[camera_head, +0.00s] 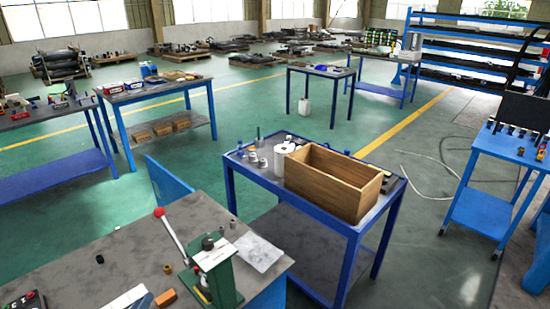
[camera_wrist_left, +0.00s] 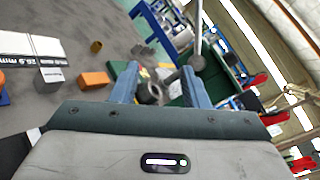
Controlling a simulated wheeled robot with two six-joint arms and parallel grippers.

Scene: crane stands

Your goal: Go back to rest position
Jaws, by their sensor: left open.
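My left gripper (camera_wrist_left: 160,76) shows in the left wrist view, with its two blue-grey fingers spread apart. A dark grey ring-shaped part (camera_wrist_left: 149,93) appears between the fingers; I cannot tell its distance, and the fingers do not close on it. Behind the fingers is the green press (camera_wrist_left: 222,72), tilted in this view. In the head view the green press (camera_head: 222,279) stands at the front edge of the grey workbench (camera_head: 120,262), with its red-handled lever (camera_head: 173,231) raised. No gripper is seen in the head view. My right gripper shows in neither view.
On the workbench lie an orange block (camera_head: 165,298), a small bronze bushing (camera_head: 168,268) and a clear sheet (camera_head: 258,252). A blue table with a wooden box (camera_head: 335,183) stands beyond. A blue cart (camera_head: 490,190) is at the right. Green floor (camera_head: 270,115) lies open between tables.

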